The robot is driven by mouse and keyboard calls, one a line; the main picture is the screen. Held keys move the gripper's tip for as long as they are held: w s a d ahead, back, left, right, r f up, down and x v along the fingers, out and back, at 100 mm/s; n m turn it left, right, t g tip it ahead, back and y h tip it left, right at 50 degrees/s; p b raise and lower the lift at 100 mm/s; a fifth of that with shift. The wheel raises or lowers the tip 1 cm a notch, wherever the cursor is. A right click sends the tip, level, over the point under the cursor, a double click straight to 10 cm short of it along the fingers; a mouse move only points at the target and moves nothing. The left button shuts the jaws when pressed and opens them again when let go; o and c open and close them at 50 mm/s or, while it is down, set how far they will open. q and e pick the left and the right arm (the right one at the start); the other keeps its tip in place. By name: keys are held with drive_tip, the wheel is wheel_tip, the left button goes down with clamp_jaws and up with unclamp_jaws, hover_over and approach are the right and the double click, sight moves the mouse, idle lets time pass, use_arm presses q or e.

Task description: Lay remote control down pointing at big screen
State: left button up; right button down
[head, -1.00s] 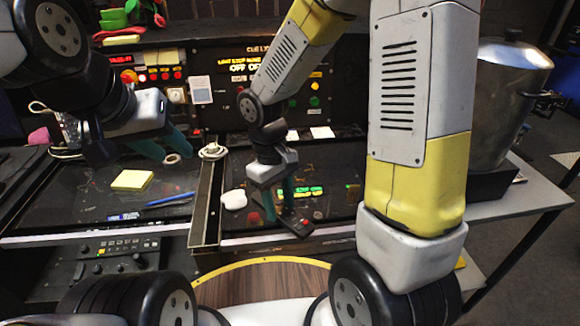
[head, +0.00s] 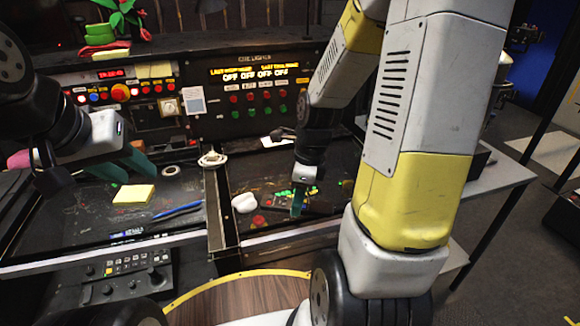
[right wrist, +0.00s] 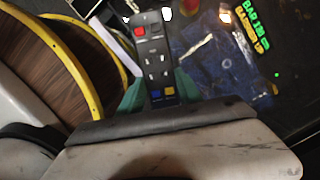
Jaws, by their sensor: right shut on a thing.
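In the head view my right gripper (head: 297,204) points down, low over the black desk; the remote is hard to make out there. My left gripper (head: 124,167) is open and empty, left of the desk divider. An amber display (head: 254,74) reading OFF several times is on the back panel. Which display is the big screen I cannot tell.
A yellow note pad (head: 133,194) and a blue pen (head: 178,210) lie on the left desk half. A white lump (head: 245,203) and a red button (head: 258,221) lie left of my right gripper. A small green display (right wrist: 253,55) is lit in the desk.

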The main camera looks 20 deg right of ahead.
hover_over(281, 185)
drive_tip(key=shift+s+d+f, duration=0.15)
drive_tip(key=shift+s+f, duration=0.05)
drive_tip(key=shift+f, duration=2.25)
drive_tip(key=shift+f, duration=0.15)
drive_tip(key=c, duration=0.8)
unclamp_jaws()
